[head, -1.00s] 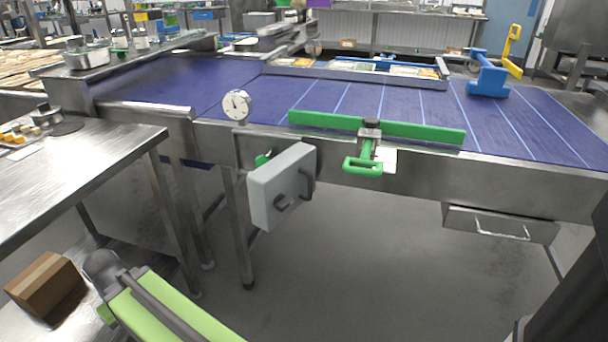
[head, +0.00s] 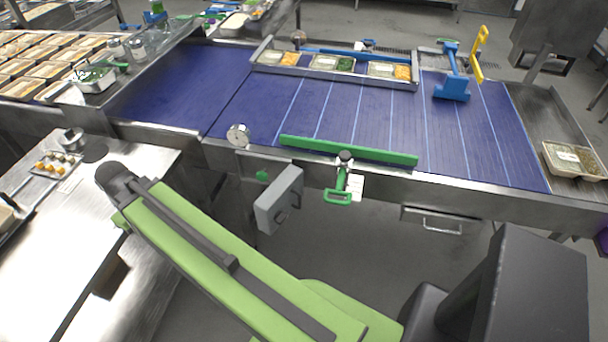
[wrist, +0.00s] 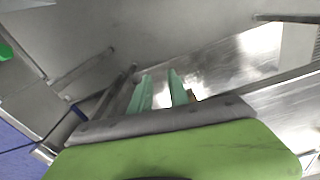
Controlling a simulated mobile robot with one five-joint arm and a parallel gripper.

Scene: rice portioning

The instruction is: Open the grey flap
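A grey box with a flat front flap (head: 278,203) hangs on the front side of the blue conveyor, below a round dial. The flap looks shut, and dark fittings show on its face. My green arm reaches up from the bottom of the head view, left of the box and apart from it. My gripper cannot be made out in the head view. In the wrist view my gripper (wrist: 160,90) shows two green fingers standing apart with nothing between them. I cannot make out the grey flap in the wrist view.
A green bar (head: 350,150) with a green handle (head: 338,196) lies along the conveyor's front edge, right of the box. A metal drawer front (head: 432,218) sits under the conveyor. A steel table (head: 50,250) stands at left. Floor shows below the conveyor.

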